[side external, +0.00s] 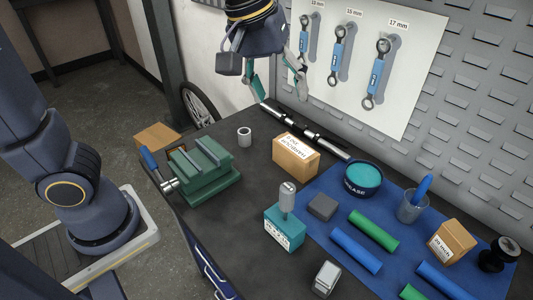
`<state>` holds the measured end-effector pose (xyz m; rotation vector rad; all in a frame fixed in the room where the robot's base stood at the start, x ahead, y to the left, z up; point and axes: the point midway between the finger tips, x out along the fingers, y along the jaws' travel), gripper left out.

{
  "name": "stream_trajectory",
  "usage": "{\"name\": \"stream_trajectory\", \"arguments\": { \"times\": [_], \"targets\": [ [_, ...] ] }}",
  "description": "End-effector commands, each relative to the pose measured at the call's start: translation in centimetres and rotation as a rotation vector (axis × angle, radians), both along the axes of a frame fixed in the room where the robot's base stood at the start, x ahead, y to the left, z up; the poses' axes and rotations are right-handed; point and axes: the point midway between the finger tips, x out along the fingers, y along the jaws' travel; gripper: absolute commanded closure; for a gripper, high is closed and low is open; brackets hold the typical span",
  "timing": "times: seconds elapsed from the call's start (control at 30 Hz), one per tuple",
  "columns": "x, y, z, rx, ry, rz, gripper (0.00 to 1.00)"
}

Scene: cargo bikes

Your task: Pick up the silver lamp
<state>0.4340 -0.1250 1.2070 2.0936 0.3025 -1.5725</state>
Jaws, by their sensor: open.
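A small silver, box-shaped object with a pale face (327,278), which looks like the silver lamp, stands on the dark bench near its front edge, at the bottom centre of the side external view. My gripper (277,95) is at the top centre, above the far end of the bench in front of the tool panel. Its two fingers are apart and point down, with nothing between them. It is well away from the lamp, up and to the left of it in the picture.
A green vise (203,175), grey ring (244,137), cardboard box (296,156), black-and-silver rod (290,126) and teal box with a grey-handled tool (284,228) stand on the bench. A blue mat (330,205) holds a grease tub (362,181), cup (412,208), and green and blue cylinders.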

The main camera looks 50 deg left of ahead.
Motion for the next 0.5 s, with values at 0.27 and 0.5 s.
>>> {"name": "stream_trajectory", "arguments": {
  "times": [0.27,0.5],
  "targets": [
    [-0.2,-16.6,-9.8,0.092,0.220,-0.199,0.33],
    [-4.1,-20.6,-15.2,0.175,0.295,-0.327,0.33]
  ]
}}
